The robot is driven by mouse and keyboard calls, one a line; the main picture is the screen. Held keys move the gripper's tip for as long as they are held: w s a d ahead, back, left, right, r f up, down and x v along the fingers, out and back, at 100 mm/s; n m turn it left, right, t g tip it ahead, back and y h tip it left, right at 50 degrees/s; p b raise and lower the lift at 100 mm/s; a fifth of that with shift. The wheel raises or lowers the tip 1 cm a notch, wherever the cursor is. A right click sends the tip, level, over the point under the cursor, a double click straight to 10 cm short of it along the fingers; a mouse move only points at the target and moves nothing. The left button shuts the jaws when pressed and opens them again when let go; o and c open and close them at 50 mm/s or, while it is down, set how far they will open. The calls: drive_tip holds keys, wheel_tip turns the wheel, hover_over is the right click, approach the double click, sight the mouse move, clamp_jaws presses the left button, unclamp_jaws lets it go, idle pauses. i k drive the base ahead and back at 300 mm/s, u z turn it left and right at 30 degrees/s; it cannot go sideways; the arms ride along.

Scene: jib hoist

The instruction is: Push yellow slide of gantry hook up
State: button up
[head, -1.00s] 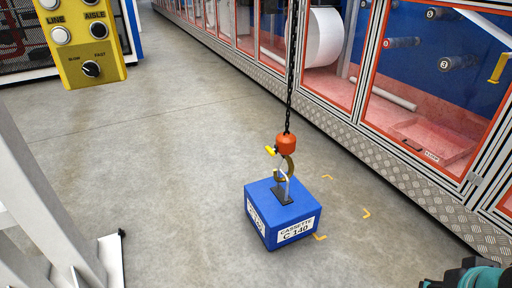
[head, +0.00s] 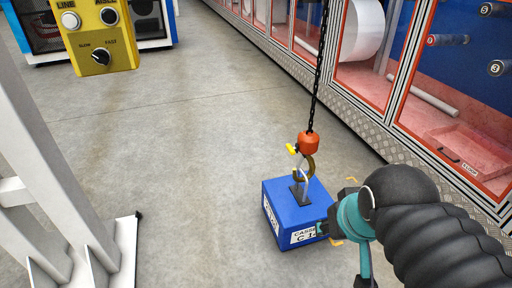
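The hook has an orange-red block (head: 309,143) hanging on a black chain, with a bronze-coloured hook (head: 308,168) below it. The yellow slide (head: 291,149) sticks out at the left side of the block's lower end. The hook is at the handle of a blue cassette (head: 285,212), which stands on the floor; whether it is engaged is too small to tell. My gripper (head: 338,212) is right of the cassette in the picture, below and to the right of the slide and apart from it. My arm hides most of it, so its opening does not show.
A yellow control box (head: 100,40) hangs at the upper left. A white steel frame (head: 70,180) stands at the left. Machine cabinets with orange-framed windows (head: 440,110) line the right. The floor (head: 200,170) left of the cassette is clear.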

sight(292, 150)
drive_tip(key=k, duration=0.4)
drive_tip(key=u, duration=0.15)
drive_tip(key=i, duration=1.1)
drive_tip(key=u, duration=0.8)
